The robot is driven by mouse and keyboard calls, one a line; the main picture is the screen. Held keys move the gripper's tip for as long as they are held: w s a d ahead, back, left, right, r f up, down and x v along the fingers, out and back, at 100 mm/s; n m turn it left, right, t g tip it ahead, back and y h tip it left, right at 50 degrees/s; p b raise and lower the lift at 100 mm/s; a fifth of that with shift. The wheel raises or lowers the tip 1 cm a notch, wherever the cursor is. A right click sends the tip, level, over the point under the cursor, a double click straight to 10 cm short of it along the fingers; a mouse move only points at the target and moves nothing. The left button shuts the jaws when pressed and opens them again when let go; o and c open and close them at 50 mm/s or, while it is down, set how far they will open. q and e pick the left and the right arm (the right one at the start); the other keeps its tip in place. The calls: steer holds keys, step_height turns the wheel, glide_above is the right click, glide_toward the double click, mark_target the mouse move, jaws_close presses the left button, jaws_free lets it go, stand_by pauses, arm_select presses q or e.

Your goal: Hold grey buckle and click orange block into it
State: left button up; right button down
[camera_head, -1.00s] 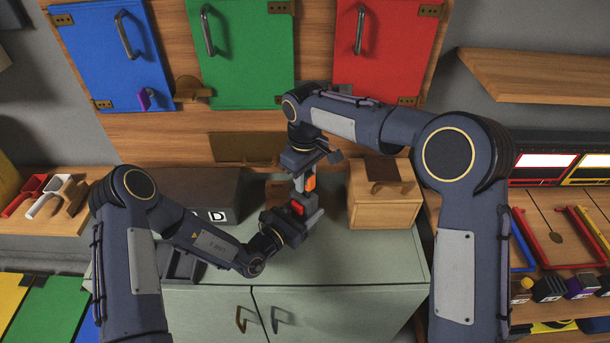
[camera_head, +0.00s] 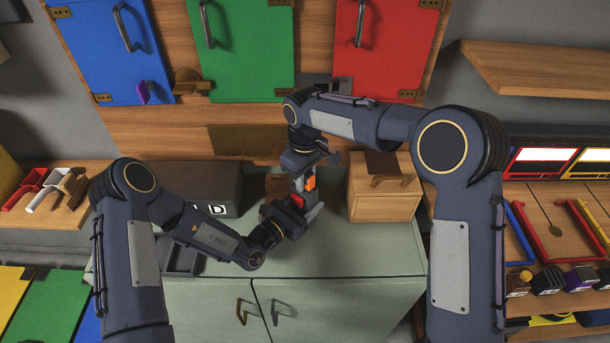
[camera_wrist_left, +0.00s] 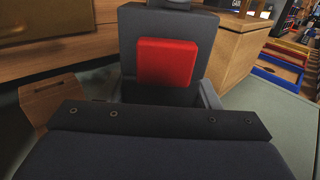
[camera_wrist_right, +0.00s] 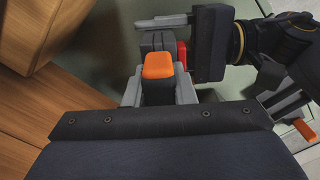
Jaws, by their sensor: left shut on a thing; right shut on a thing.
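The grey buckle (camera_wrist_left: 165,22) with its square red button (camera_wrist_left: 168,62) fills the upper middle of the left wrist view. My left gripper (camera_head: 302,209) is shut on this buckle above the cabinet top. The orange block (camera_wrist_right: 158,66), with a dark grey body, sits between the light grey fingers of my right gripper (camera_wrist_right: 158,88), which is shut on it. In the head view the orange block (camera_head: 310,183) is just above the red button (camera_head: 297,201). The two parts are very close; I cannot tell whether they are joined, because the fingers hide the contact.
A wooden box (camera_head: 382,200) stands close to the right of my grippers, and a dark grey box (camera_head: 198,190) stands to the left. The green cabinet top (camera_head: 345,255) is clear in front. A panel with coloured doors (camera_head: 242,50) rises behind.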

steer(key=c, duration=1.1)
jaws_free()
step_height(320, 180, up, 12)
arm_select(q)
steer(key=o, duration=0.9)
steer(key=shift+s+a, duration=0.1)
